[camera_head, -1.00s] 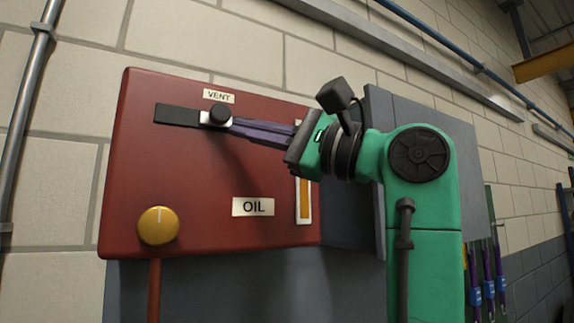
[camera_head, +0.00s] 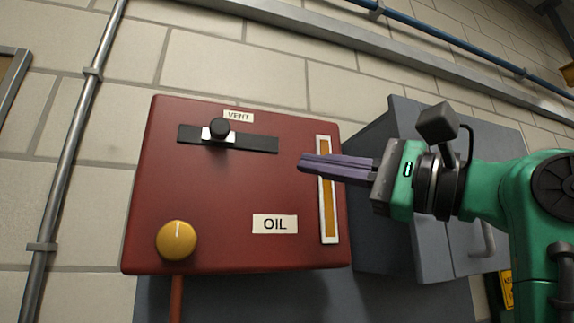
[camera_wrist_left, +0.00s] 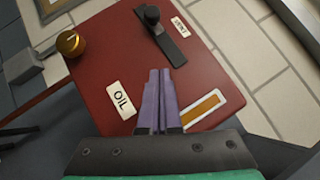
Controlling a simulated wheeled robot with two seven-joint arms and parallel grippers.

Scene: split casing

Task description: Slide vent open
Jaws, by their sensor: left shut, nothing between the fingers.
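The vent slider is a black knob (camera_head: 219,128) on a small white plate, set on a dark horizontal track (camera_head: 258,144) under the VENT label (camera_head: 238,116). The knob sits left of the track's middle, with a short bit of track to its left and a longer bit to its right. My left gripper (camera_head: 302,163) is shut and empty, its purple fingers right of the track and in front of the gauge, apart from the knob. In the left wrist view the fingers (camera_wrist_left: 160,72) point toward the track, and the knob (camera_wrist_left: 150,15) stands beyond them. My right gripper is not in view.
The red casing (camera_head: 240,190) carries a yellow dial (camera_head: 176,240), an OIL label (camera_head: 275,224) and an orange gauge (camera_head: 328,215). A grey cabinet (camera_head: 435,240) stands to the right. A metal pipe (camera_head: 75,150) runs up the wall at left.

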